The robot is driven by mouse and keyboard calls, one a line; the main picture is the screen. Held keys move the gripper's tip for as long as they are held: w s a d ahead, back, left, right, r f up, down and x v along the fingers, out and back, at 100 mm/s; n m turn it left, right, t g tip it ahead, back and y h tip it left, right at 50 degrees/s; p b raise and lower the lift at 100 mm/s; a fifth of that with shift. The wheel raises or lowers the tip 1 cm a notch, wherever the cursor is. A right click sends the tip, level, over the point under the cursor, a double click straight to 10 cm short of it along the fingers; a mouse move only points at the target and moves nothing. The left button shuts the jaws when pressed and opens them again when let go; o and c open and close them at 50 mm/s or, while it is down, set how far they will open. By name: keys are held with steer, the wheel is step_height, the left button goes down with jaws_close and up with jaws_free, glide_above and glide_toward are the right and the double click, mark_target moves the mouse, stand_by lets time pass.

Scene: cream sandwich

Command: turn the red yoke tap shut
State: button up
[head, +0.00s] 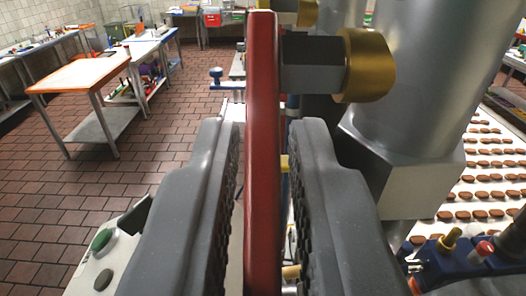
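The red yoke tap's handle (264,70) is a long red bar standing upright in the middle of the head view. A grey hexagonal stem (310,66) joins its upper part to a brass fitting (366,65) on the right. My gripper (262,135) has its two dark grey fingers on either side of the bar, with ridged pads facing it. Narrow gaps show between the bar and both pads, so the gripper is open around it. The bar's lower end is cut off by the picture's bottom edge.
A large grey metal cylinder (435,70) with an angular base stands close on the right. Beyond it, a white conveyor (482,160) carries rows of brown biscuits. A control box with a green button (101,240) is at lower left.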

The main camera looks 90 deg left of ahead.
jaws_close()
steer(key=shift+w+d, duration=0.1)
steer(key=shift+d, duration=0.1)
steer(key=shift+r, duration=0.15)
steer(key=shift+r+h+p, duration=0.2)
steer(key=shift+h+p, duration=0.2)
steer(key=shift+p, duration=0.55)
steer(key=h+p, duration=0.1)
steer(key=p, duration=0.1)
steer(key=h+p, duration=0.1)
steer(key=p, duration=0.2)
steer(key=shift+d+r, duration=0.25)
steer(key=shift+r, duration=0.15)
steer(key=h+p, duration=0.3)
steer(key=p, duration=0.2)
steer(key=shift+d+r, duration=0.15)
steer(key=shift+p, duration=0.4)
steer(key=shift+d+h+p, duration=0.1)
steer(key=shift+h+p, duration=0.35)
steer(key=shift+h, duration=0.05)
steer(key=shift+f, duration=0.2)
